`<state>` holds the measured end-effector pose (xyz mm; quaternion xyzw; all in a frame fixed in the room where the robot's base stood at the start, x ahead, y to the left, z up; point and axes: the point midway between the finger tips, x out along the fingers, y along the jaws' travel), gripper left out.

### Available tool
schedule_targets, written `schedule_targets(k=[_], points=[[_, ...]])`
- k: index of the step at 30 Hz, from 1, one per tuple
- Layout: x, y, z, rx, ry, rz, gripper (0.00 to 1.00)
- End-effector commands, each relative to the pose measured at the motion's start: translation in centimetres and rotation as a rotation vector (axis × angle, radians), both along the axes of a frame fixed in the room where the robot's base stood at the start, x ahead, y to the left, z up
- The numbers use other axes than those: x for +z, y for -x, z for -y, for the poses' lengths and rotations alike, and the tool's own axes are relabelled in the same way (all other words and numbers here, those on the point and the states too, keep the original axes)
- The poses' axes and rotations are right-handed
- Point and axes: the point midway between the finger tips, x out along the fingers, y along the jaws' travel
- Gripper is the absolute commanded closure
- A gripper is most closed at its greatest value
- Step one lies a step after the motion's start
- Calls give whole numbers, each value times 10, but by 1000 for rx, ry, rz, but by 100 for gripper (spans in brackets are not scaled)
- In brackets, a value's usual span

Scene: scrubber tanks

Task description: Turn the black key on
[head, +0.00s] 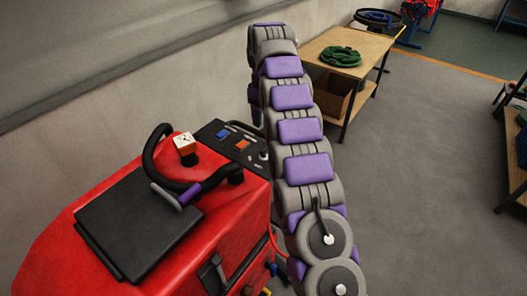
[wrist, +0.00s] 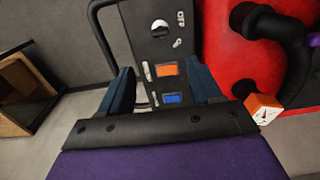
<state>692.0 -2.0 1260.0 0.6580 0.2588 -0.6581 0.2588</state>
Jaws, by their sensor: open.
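A dark control panel (head: 222,132) sits on top of the red scrubber (head: 180,240), left of my arm. In the wrist view, the panel (wrist: 150,45) shows a round pale dial with a dark part (wrist: 160,28) near its top, which may be the black key; its exact position is too small to read. Below it are an orange switch (wrist: 167,69) and a blue switch (wrist: 172,98). My gripper (wrist: 160,66) is open and empty, its two blue fingers spread on either side of the switches, with the dial beyond the tips. In the head view my gripper is hidden behind my arm.
A black hose (wrist: 262,45) and a white-and-orange cube (wrist: 262,108) are right of my gripper. A dark bar (wrist: 95,25) runs along the panel's left side.

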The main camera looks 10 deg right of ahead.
Motion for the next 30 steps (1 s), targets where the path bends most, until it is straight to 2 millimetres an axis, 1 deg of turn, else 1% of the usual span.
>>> schedule_targets(k=[1,6,8,14,24,27,30], points=[[-12,0,0,0,0,0,36],[-40,1,0,0,0,-4,36],[-43,1,0,-1,1,-4,36],[-66,1,0,0,1,-4,36],[-124,2,0,0,0,-6,36],[-136,1,0,0,1,-4,36],[-144,0,0,-1,0,0,36]])
